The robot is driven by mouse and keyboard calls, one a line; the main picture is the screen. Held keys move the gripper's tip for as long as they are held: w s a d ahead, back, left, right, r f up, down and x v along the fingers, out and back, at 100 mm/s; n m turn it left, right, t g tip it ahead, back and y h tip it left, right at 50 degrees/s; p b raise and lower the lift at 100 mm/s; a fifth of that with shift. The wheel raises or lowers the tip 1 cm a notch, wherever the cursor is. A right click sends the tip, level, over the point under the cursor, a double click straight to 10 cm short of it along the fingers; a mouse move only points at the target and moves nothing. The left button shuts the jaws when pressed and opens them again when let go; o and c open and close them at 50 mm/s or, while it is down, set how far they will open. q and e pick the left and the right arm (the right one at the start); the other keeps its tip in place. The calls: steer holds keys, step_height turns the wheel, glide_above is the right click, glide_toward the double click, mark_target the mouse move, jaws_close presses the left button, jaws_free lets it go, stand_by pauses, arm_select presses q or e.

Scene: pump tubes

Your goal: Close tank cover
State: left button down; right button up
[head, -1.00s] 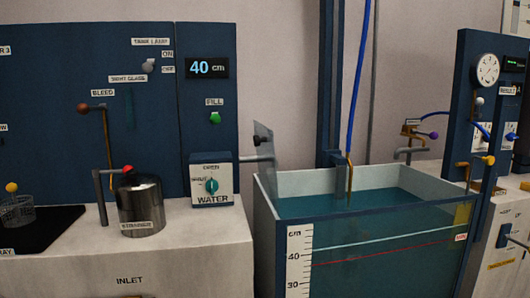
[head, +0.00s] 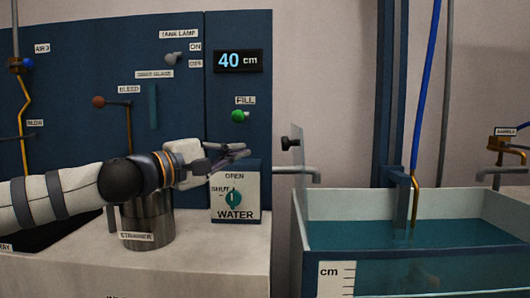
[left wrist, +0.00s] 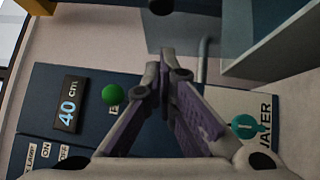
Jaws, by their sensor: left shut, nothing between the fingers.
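The tank cover (head: 298,165) is a clear panel standing upright, almost edge-on, at the left rim of the tank (head: 340,252). A dark knob (head: 290,143) sticks out from its left face. The tank is open on top and holds teal water. My left gripper (head: 245,150) is shut and empty in front of the blue panel, left of the knob and apart from it. In the left wrist view, the closed fingertips (left wrist: 165,62) point toward the see-through cover (left wrist: 205,28) and its dark knob (left wrist: 161,7). My right gripper is not in view.
The WATER dial box (head: 235,200) and the green FILL knob (head: 239,116) are close to my left gripper. A metal strainer (head: 148,225) stands below my left forearm. A grey pipe (head: 310,172) runs behind the cover. A blue hose (head: 425,90) hangs over the tank.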

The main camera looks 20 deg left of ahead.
arm_select(q)
steer(key=w+d, duration=0.3)
steer(key=d, duration=0.2)
steer(key=shift+w+r, duration=0.2)
steer(key=shift+r, duration=0.2)
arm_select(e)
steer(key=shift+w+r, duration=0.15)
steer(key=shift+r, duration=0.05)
arm_select(q)
steer(key=shift+d+r, duration=0.1)
